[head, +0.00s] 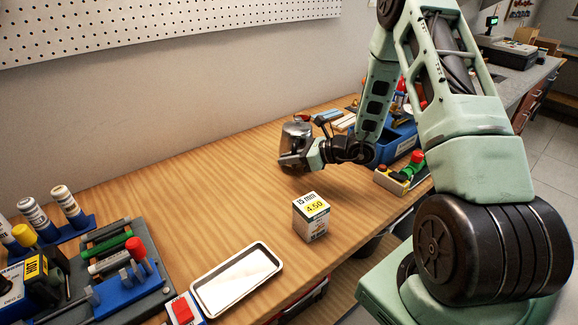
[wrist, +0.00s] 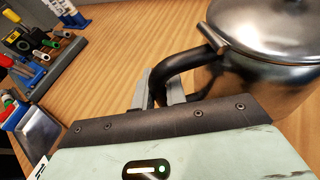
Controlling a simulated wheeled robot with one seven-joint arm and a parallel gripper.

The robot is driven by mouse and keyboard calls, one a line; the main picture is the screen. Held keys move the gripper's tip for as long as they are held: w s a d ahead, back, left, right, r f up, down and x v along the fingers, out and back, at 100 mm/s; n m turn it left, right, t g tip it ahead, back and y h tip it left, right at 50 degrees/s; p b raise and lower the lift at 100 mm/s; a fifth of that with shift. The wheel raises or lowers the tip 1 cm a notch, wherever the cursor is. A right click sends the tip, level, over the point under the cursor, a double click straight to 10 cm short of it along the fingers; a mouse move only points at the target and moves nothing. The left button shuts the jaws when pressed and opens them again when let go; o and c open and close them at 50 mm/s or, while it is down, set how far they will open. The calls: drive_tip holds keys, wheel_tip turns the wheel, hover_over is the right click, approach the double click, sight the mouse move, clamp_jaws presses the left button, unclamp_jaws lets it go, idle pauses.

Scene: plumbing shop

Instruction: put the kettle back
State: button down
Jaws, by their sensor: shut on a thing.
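The kettle (head: 297,133) is a shiny steel pot with a lid, in the middle of the head view over the wooden bench (head: 190,168). In the wrist view the kettle (wrist: 262,62) fills the upper right, with its lid on and a black curved handle (wrist: 178,64). My gripper (wrist: 160,92) is shut on this black handle, with a finger on each side of it. In the head view my gripper (head: 308,160) is to the lower right of the kettle's body. I cannot tell whether the kettle's base touches the bench.
A white-rimmed tray (head: 197,297) and a tool rack (head: 112,262) are at the near left. A blue bin (head: 397,143) is right of the kettle. Bench left of the kettle is clear.

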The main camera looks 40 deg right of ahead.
drive_tip(key=shift+f, duration=1.55)
drive_tip(key=shift+f, duration=0.15)
drive_tip(key=c, duration=1.4)
unclamp_jaws()
drive_tip(key=shift+c, duration=0.2)
